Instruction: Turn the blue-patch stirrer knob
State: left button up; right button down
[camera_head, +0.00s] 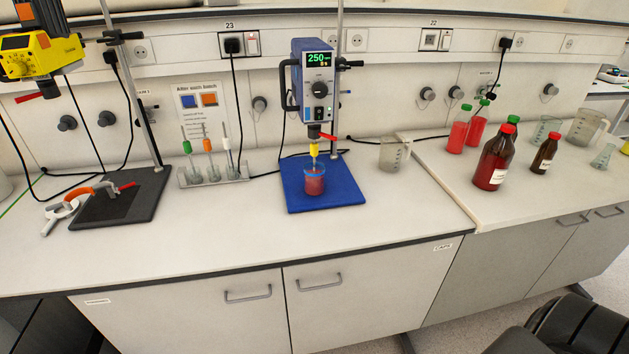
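A blue overhead stirrer (313,72) hangs on a stand near the middle of the bench, with a lit display reading 250. Its dark round knob (319,88) is on the front, below the display. Its yellow chuck (314,149) and shaft reach into a small beaker of red liquid (314,180) on a blue base plate (335,196). A yellow stirrer (40,55) with its own knob (18,68) is at the upper left, partly cut off. A wall sign (200,108) shows a blue and an orange patch. Neither gripper is in view.
A rack of capped stirring rods (212,176) stands left of the blue plate. An orange and white tool (82,200) lies by the black base plate (118,208). The bench front is clear.

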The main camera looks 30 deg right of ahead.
aim_at(320, 90)
jog(key=z, duration=0.3)
jog(key=k, duration=0.65)
jog(key=z, duration=0.5)
jog(key=k, duration=0.65)
jog(key=u, duration=0.4)
jog(key=i, duration=0.65)
jog(key=u, duration=0.6)
jog(key=i, duration=0.8)
jog(key=z, duration=0.85)
jog(key=i, duration=0.4)
jog(key=z, duration=0.3)
